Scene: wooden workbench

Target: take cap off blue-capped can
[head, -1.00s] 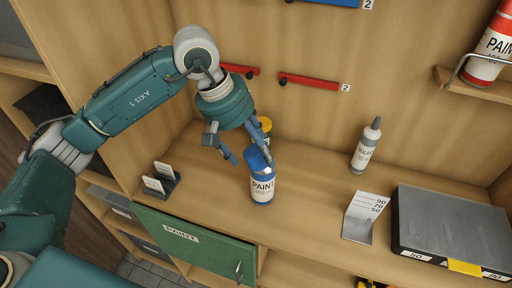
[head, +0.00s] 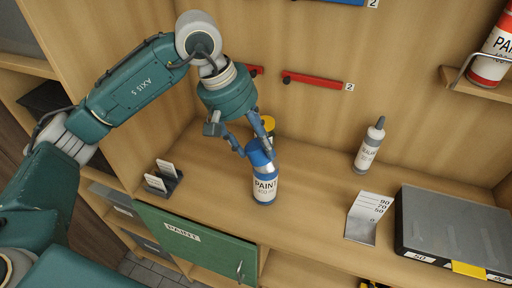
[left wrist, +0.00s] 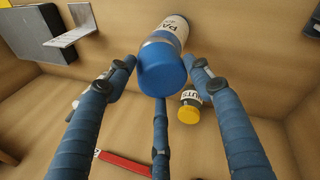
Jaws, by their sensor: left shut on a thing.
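The blue-capped can (head: 264,190), white-labelled "PAINT" with a blue base, stands upright on the workbench. Its blue cap (head: 261,158) is at the top; the cap also shows large in the left wrist view (left wrist: 162,72), with a grey band and the label (left wrist: 176,24) beyond it. My left gripper (head: 256,148) comes down from above with its blue fingers around the cap and is shut on it. In the left wrist view its fingers lie on both sides and below the cap. I cannot tell whether the cap is still seated. My right gripper is not in view.
A yellow-capped jar (head: 268,124) stands close behind the can; its label reads "NUTS" in the left wrist view (left wrist: 190,105). A small card holder (head: 164,181) is left.

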